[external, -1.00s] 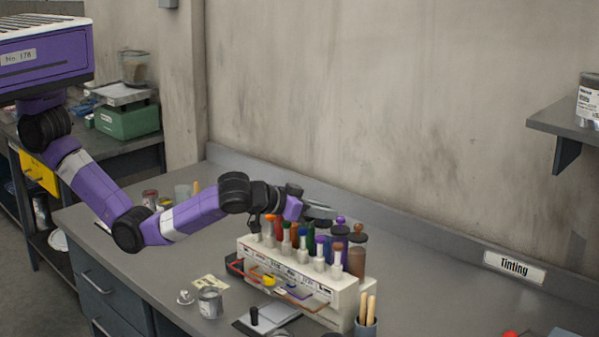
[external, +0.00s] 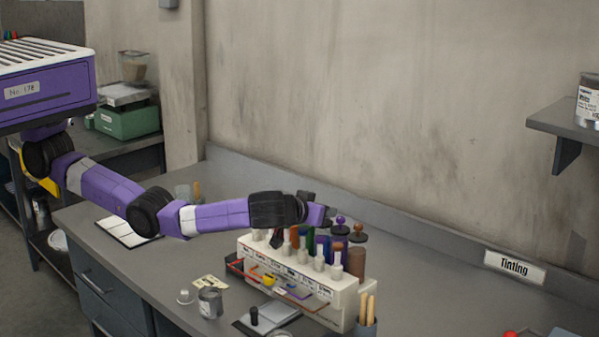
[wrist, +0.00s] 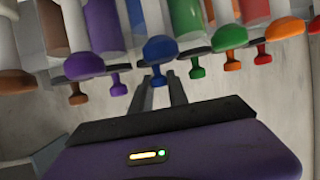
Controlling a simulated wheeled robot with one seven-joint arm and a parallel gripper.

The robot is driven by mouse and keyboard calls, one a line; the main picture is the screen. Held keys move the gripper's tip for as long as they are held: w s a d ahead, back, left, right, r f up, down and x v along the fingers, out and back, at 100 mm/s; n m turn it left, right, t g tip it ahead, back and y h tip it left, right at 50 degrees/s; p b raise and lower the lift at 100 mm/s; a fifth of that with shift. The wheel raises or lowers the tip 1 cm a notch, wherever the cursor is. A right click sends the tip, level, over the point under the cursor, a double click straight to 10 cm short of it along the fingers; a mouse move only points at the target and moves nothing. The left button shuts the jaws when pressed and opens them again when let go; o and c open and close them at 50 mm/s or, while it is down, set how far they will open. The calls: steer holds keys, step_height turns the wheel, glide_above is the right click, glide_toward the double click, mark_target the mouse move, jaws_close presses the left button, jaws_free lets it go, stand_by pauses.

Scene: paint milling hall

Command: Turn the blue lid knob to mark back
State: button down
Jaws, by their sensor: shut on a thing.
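In the wrist view a row of colour canisters hangs upside down from the top, with knobs pointing down. A blue knob-like part (wrist: 160,48) lies straight ahead of my fingers. In the external view my gripper (external: 326,213) is over the back row of the rack, above the blue canister (external: 322,244). The arm hides its lid. I cannot make out the marks around the lid.
Purple (wrist: 118,88) and green (wrist: 197,70) knobs stand close on either side. The white rack (external: 345,300) holds white-capped bottles in front. A cup of wooden sticks (external: 366,318) and a small tin (external: 210,302) stand nearby.

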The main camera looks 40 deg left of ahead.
steer(key=shift+n+y+b, duration=0.3)
stand_by(0.5)
steer(key=c, duration=1.6)
jaws_free()
steer(key=shift+o, duration=0.2)
steer(key=v, duration=0.7)
steer(key=shift+s+r, duration=0.25)
steer(key=shift+s, duration=0.05)
steer(key=shift+d, duration=0.1)
